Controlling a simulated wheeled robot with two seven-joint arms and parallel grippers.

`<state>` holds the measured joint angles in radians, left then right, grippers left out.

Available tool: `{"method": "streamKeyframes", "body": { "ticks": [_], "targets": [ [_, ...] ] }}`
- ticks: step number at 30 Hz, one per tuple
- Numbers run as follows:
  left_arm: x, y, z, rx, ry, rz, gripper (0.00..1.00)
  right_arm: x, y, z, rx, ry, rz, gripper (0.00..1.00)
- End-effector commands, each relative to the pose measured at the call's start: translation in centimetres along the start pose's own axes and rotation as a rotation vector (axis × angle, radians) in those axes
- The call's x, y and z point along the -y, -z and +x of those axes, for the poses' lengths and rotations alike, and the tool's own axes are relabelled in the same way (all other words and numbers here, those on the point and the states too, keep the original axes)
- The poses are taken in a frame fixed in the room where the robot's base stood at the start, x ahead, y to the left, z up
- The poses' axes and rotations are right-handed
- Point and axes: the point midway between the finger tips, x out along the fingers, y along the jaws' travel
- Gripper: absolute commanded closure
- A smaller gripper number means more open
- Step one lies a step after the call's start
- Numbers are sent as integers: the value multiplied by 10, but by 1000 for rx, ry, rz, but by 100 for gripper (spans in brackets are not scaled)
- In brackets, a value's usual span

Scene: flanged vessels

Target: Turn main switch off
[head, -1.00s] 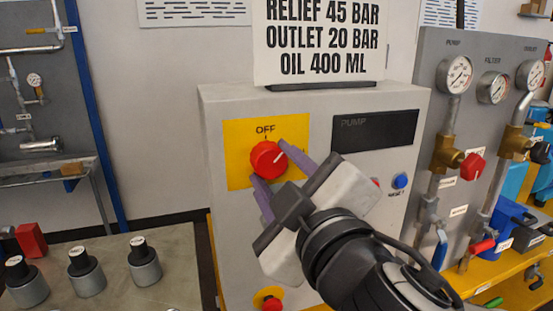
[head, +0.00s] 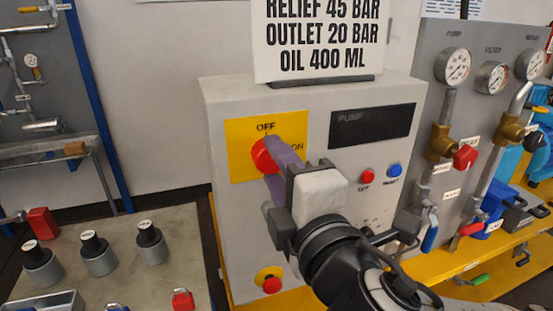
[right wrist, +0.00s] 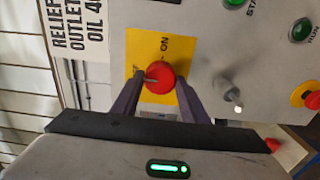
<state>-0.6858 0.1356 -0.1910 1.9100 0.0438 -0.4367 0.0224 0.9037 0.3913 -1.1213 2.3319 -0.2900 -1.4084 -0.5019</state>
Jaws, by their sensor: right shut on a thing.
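The main switch is a red round knob (head: 262,157) on a yellow plate (head: 240,135) marked OFF at the top and ON at the right. The plate is on the front of a grey cabinet. My right gripper (head: 272,162) is shut on the knob, with a purple finger on either side of it. The fingers hide part of the knob in the head view. In the right wrist view the knob (right wrist: 160,78) sits between the fingertips, and its pale pointer line faces left, towards the OFF side. My left gripper is not in view.
Below the switch is a red button on a yellow base (head: 270,280). A red button (head: 367,176) and a blue button (head: 394,170) sit to the right, under the dark PUMP panel (head: 371,126). Gauges and valves stand further right. A bench with several black-topped cylinders is at left.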

Motion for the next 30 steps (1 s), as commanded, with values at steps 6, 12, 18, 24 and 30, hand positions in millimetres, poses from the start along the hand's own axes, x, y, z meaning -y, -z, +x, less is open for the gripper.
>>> {"method": "streamKeyframes", "body": {
  "ticks": [6, 12, 18, 24, 30],
  "targets": [
    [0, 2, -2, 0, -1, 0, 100, 0, 0, 0, -1, 1, -30, 82],
    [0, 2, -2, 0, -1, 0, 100, 1, 0, 0, -1, 1, -33, 82],
    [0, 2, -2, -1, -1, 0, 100, 1, 0, 0, -1, 1, -33, 55],
    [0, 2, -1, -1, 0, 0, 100, 0, 0, 0, 0, 0, -32, 41],
    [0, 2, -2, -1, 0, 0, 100, 0, 0, 0, -2, 0, -31, 41]
  ]
}}
